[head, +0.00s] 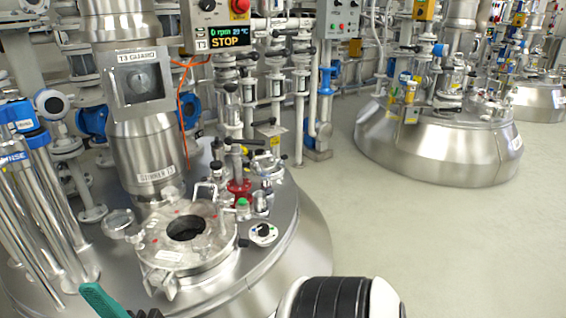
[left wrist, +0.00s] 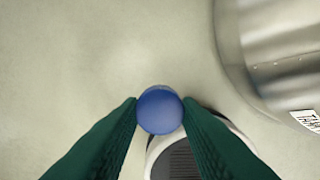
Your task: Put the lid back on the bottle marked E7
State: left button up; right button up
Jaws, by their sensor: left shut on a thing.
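My left gripper (left wrist: 160,106) is shut on a round blue thing (left wrist: 160,110), which looks like a lid seen from above, in the left wrist view. Its two green ribbed fingers press on it from both sides. In the head view, only a green finger of my left gripper (head: 103,300) shows at the bottom left edge, and the blue thing is out of sight there. I cannot make out a bottle marked E7 in either view. My right gripper is not in view.
A steel reactor (head: 300,245) with an open round hatch (head: 187,228) and several fittings fills the left of the head view. Steel pipes (head: 30,190) stand at its left. Another reactor (head: 440,155) stands at the back right. The floor (head: 450,250) between is clear.

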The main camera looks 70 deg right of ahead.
aim_at(265, 179)
jog(key=k+l, duration=0.15)
jog(key=l, duration=0.45)
jog(key=k+l, duration=0.15)
jog(key=l, duration=0.45)
jog(key=k+l, duration=0.15)
jog(key=l, duration=0.45)
jog(key=k+l, duration=0.15)
jog(key=l, duration=0.45)
jog(key=k+l, duration=0.15)
jog(key=l, duration=0.45)
jog(key=k+l, duration=0.1)
jog(key=l, duration=0.5)
jog(key=k+l, duration=0.15)
jog(key=l, duration=0.45)
jog(key=k+l, duration=0.15)
jog(key=l, duration=0.45)
jog(key=i+j, duration=0.4)
